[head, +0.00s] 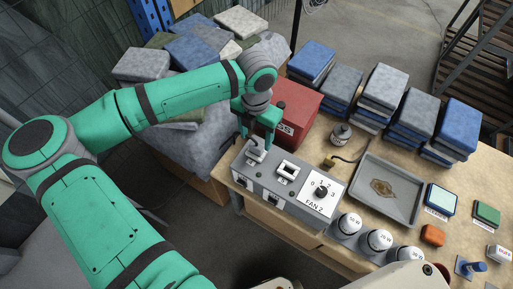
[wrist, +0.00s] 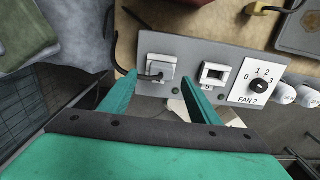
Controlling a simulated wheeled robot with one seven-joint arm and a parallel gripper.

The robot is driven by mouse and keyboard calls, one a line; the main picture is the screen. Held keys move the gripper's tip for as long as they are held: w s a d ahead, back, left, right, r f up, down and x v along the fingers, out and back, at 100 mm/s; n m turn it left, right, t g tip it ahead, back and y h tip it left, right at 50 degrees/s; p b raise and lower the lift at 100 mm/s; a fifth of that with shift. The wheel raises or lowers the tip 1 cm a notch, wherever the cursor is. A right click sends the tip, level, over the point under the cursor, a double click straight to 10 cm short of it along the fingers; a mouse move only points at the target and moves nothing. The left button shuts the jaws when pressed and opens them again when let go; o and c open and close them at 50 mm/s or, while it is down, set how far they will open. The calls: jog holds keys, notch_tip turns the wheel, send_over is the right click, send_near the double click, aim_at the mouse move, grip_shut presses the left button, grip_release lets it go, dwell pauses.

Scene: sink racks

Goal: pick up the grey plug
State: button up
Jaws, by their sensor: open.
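The grey plug (wrist: 159,68) sits in the left socket of a grey panel (wrist: 200,52), with a dark cable leaving its left side. In the head view the plug (head: 256,153) is partly hidden by my gripper (head: 260,140). In the wrist view my gripper (wrist: 161,76) is open, with one green finger on each side of the plug. The fingers look apart from it. I cannot tell how far the tips are above the panel.
An empty socket (head: 287,170) and the FAN 2 dial (head: 321,190) are right of the plug. A red box (head: 295,103) stands close behind. A grey tray (head: 388,190), white bulbs (head: 375,241) and stacks of folded cloth-like blocks (head: 383,90) fill the bench to the right.

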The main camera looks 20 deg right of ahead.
aim_at(257, 145)
jog(key=shift+f, duration=2.7)
jog(key=c, duration=1.2)
jog(key=shift+o, duration=0.2)
